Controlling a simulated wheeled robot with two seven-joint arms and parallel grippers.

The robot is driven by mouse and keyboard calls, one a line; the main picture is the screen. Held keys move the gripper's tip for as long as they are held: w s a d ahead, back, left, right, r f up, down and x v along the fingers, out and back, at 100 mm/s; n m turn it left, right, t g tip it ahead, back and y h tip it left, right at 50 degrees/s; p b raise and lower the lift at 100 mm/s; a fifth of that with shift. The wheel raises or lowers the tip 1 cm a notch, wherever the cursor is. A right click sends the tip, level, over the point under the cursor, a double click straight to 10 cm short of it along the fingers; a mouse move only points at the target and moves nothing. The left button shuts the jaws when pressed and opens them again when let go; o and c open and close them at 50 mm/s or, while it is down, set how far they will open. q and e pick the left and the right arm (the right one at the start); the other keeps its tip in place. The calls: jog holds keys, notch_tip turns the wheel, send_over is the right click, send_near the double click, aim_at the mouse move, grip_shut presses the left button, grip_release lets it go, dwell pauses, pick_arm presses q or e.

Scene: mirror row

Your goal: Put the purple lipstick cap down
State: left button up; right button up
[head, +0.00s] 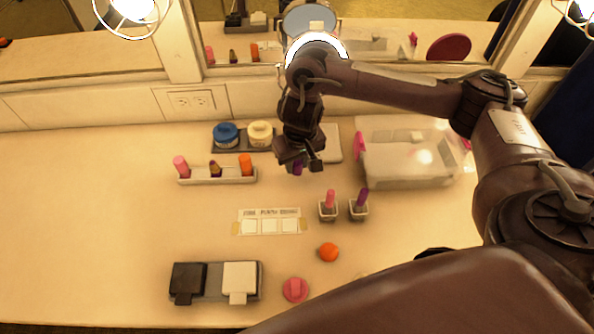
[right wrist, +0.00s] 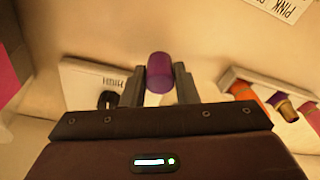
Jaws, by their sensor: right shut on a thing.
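My right gripper (head: 297,166) is shut on the purple lipstick cap (head: 298,169), holding it above the table's back half. In the right wrist view the purple cap (right wrist: 160,72) sits between the two fingers (right wrist: 158,85). To its left, a white rack (head: 217,178) holds a pink lipstick (head: 181,166), a purple one with a gold band (head: 214,169) and an orange one (head: 245,165). A printed card (head: 268,226) with three white squares lies flat in front. My left gripper is not in view.
Two small holders with a pink (head: 330,199) and a purple stick (head: 361,197) stand right of the card. A clear box (head: 410,165) is at the back right. Blue (head: 226,135) and cream (head: 260,133) jars stand behind. Orange (head: 328,252) and pink (head: 295,290) round things lie in front.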

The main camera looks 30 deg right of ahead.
notch_tip(320, 180, down, 3)
jog(key=shift+r+b, duration=0.2)
jog(key=shift+b, duration=0.15)
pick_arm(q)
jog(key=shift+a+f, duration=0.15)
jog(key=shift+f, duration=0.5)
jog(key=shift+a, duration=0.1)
pick_arm(e)
jog(key=o, duration=0.9)
jog(key=shift+f, duration=0.1)
jog(key=shift+o, duration=0.2)
